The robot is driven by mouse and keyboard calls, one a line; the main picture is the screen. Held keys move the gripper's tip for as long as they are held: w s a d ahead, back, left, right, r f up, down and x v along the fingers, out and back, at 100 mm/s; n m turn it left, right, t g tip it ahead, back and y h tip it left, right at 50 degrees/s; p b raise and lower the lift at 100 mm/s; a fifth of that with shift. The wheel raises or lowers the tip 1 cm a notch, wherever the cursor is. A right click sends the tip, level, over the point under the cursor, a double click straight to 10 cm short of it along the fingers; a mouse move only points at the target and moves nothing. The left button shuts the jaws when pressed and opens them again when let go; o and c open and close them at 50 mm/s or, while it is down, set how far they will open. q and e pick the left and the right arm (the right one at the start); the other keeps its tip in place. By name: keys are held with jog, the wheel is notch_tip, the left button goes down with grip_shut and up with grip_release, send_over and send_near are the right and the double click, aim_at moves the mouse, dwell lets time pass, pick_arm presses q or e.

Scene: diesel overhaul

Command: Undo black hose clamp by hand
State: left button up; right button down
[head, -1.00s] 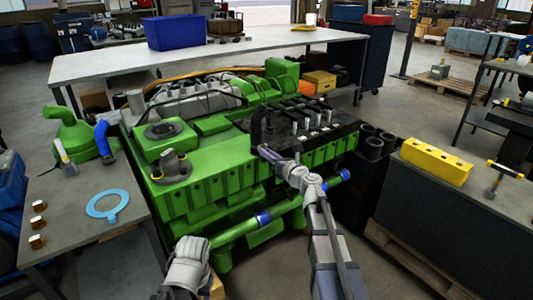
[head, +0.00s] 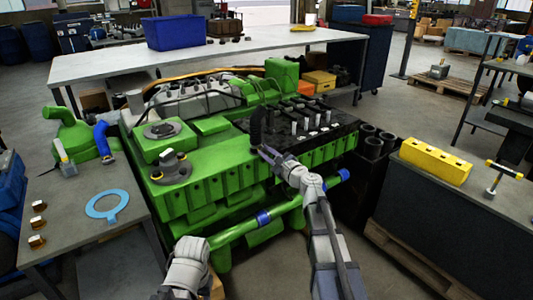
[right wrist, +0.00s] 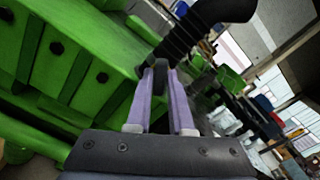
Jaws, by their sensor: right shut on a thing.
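The black ribbed hose (head: 256,126) rises from the green engine beside its dark top section. In the right wrist view the hose (right wrist: 178,45) runs from the upper right down to the fingertips. My right gripper (head: 263,151) reaches to the foot of the hose. In the right wrist view its two lilac fingers (right wrist: 161,80) are shut on a small dark piece, the black hose clamp (right wrist: 160,74), at the hose's lower end. The fingers hide part of the clamp. My left arm shows at the bottom of the head view, but its gripper fingers do not show.
The green engine (head: 215,180) fills the middle. A left bench holds a blue ring gasket (head: 107,206) and a blue elbow hose (head: 103,138). A yellow block (head: 436,161) lies on the right bench. A blue bin (head: 178,32) stands on the back table.

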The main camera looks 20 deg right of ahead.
jog(key=n, duration=0.4)
jog(key=shift+w+n, duration=0.15)
jog(key=shift+n, duration=0.15)
jog(key=n, duration=1)
jog(key=shift+r, duration=0.1)
jog(key=n, duration=1.5)
jog(key=shift+n, duration=0.3)
jog(key=n, duration=0.5)
jog(key=shift+n, duration=2.2)
jog(key=shift+a, duration=0.1)
